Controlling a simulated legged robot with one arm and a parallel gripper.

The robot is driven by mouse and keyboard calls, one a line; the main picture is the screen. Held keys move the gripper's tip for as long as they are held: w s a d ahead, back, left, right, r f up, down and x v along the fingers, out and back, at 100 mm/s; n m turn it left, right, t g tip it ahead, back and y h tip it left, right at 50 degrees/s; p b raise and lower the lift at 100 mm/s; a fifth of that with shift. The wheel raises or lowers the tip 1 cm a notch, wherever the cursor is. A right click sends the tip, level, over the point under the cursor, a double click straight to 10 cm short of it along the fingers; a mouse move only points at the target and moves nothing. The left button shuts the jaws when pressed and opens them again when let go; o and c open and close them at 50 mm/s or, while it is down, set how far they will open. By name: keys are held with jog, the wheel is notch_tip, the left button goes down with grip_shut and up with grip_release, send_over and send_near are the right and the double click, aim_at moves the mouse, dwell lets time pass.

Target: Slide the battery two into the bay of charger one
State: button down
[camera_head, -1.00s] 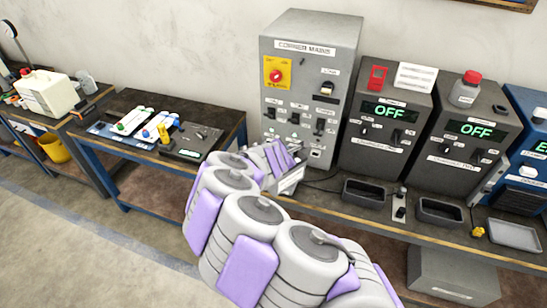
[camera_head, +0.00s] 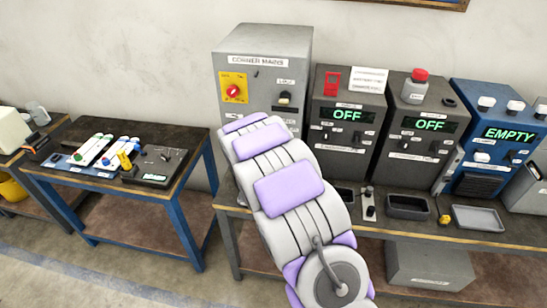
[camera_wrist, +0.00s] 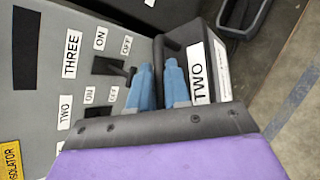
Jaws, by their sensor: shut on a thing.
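In the wrist view, my gripper (camera_wrist: 158,80) has its two blue fingers close together beside a black block, battery two (camera_wrist: 203,75), which has a white "TWO" label. The gripper is shut on the battery; the exact contact is partly hidden. In the head view my arm covers the gripper and the battery. Two dark chargers stand side by side on the right bench, both displaying OFF: a left one (camera_head: 346,130) and a right one (camera_head: 430,140). Their small name labels are too blurred to read surely. My arm partly hides the left charger's lower front.
The grey corner mains cabinet (camera_head: 262,60) stands behind my arm; its switch panel (camera_wrist: 75,45) is close in the wrist view. A black tray (camera_head: 408,207) and grey tray (camera_head: 478,218) lie on the bench. A blue unit (camera_head: 496,135) reads EMPTY. A blue-legged table (camera_head: 185,195) is left.

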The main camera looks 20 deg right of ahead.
jog(key=s+d+m+g+h, duration=0.1)
jog(key=s+d+m+g, duration=0.2)
jog(key=d, duration=0.6)
jog(key=s+d+m+g+h, duration=0.1)
jog(key=s+d+m+g, duration=0.2)
jog(key=d, duration=0.7)
jog(key=shift+s+r+m+g, duration=0.3)
jog(key=shift+s+m, duration=0.15)
jog(key=shift+m, duration=0.25)
jog(key=shift+d+b, duration=0.15)
jog(key=shift+b, duration=0.3)
jog(key=shift+n, duration=0.3)
jog(key=shift+f+b, duration=1.55)
jog(key=shift+f, duration=1.3)
jog(key=shift+a, duration=0.2)
jog(key=shift+s+f+b, duration=0.1)
jog(key=shift+f+b, duration=1.2)
jog(key=shift+f, duration=1.2)
